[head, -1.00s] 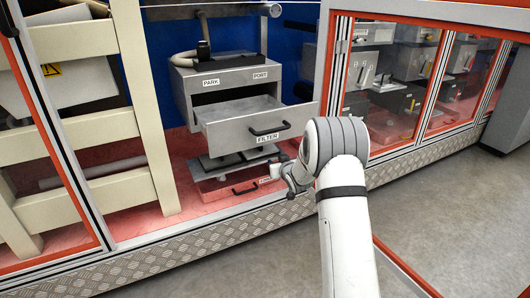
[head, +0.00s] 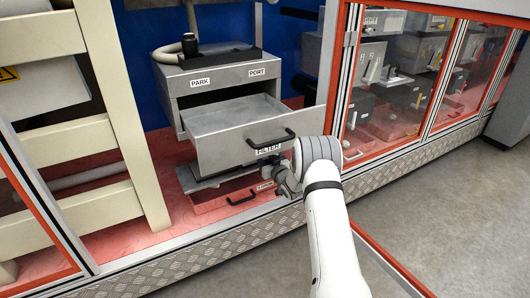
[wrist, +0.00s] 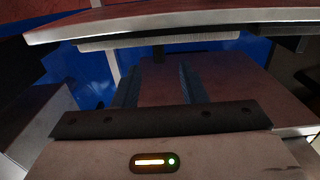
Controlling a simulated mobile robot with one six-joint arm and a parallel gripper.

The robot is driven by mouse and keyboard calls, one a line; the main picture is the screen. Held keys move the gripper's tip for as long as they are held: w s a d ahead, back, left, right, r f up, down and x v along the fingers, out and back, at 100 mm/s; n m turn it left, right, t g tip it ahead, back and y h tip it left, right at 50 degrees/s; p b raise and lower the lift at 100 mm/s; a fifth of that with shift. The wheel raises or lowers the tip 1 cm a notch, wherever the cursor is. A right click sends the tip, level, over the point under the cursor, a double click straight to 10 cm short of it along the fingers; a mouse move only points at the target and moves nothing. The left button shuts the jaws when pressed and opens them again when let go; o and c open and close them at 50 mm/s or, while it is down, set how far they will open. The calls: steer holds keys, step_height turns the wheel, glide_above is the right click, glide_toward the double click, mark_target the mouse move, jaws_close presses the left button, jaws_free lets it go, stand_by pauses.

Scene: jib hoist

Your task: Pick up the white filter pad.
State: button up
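A pale, rough-textured slab (wrist: 160,42) shows edge-on near the top of the wrist view, just under a light-edged panel. It may be the white filter pad, but I cannot be sure. No white pad is clear in the head view. The open drawer labelled FILTER (head: 232,148) looks empty in its visible part. My gripper (head: 287,180) is low at the drawer's front right corner, below its handle. In the wrist view my gripper (wrist: 158,82) has its two dark ridged fingers apart, with nothing seen between them. The slab appears beyond the fingertips.
A grey box labelled PARK and PORT (head: 215,72) stands above the drawer, with a hose on top. A lower drawer with a black handle (head: 242,197) sits beneath. Cream beams (head: 120,110) stand at left. A red-framed glazed cabinet (head: 405,85) is at right.

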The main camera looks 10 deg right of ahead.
steer(key=shift+w, duration=0.2)
steer(key=b+x, duration=0.3)
steer(key=x, duration=0.3)
steer(key=shift+w+a+f, duration=0.1)
steer(key=shift+w+a, duration=0.2)
steer(key=shift+w, duration=0.45)
jaws_close()
